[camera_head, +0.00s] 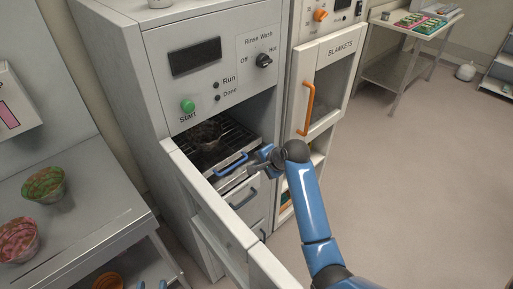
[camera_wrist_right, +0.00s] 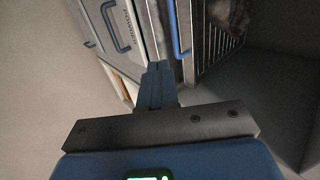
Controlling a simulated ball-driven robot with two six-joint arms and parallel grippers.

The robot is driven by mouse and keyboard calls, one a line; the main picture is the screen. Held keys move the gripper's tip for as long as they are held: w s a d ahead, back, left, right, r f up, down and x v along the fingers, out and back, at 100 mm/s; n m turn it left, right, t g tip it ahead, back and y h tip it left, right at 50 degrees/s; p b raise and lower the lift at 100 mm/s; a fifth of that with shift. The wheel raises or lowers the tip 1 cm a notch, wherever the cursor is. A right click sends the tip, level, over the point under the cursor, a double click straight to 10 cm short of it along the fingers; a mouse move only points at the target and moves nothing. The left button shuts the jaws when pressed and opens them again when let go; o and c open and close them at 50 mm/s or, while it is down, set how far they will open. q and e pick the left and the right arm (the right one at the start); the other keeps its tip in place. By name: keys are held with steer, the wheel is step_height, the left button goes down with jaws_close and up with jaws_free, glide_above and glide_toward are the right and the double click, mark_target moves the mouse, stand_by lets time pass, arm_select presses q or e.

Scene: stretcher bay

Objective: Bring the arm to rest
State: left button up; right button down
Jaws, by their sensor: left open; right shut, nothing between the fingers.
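My right arm (camera_head: 312,205) reaches in from the lower right of the head view, bent at the wrist. Its gripper (camera_head: 262,157) is beside the blue handle (camera_head: 231,165) of the wire rack (camera_head: 226,138). In the right wrist view the right gripper (camera_wrist_right: 155,85) is shut and empty, its fingers pointing toward the rack and drawers. The blue handle (camera_wrist_right: 177,28) runs just beyond the fingertips; I cannot tell whether they touch.
The washer's open door (camera_head: 215,190) projects toward me, left of the right arm. A dark bowl (camera_head: 207,135) sits on the rack. A drawer handle (camera_head: 244,198) is below. Green (camera_head: 43,183) and pink (camera_head: 18,240) bowls stand on the left table. The floor (camera_head: 410,190) at right is clear.

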steer(key=w+d+r+n+t, duration=0.2)
steer(key=w+r+n+t, duration=0.3)
steer(key=r, duration=0.3)
steer(key=s+d+n+t+h, duration=0.1)
steer(key=s+d+t, duration=0.3)
steer(key=s+t, duration=0.15)
steer(key=s+d+f+n+h, duration=0.1)
steer(key=s+d+f, duration=0.1)
steer(key=s, duration=1)
steer(key=s+d+f+n+h, duration=0.1)
steer(key=s+d+f+n, duration=0.1)
steer(key=s, duration=1)
steer(key=s+d+f+n+h, duration=0.1)
steer(key=s+d, duration=0.4)
steer(key=s, duration=0.8)
step_height(320, 180, down, 2)
steer(key=shift+d+f+t+h, duration=0.15)
steer(key=shift+d+t+h, duration=0.15)
steer(key=shift+h, duration=0.2)
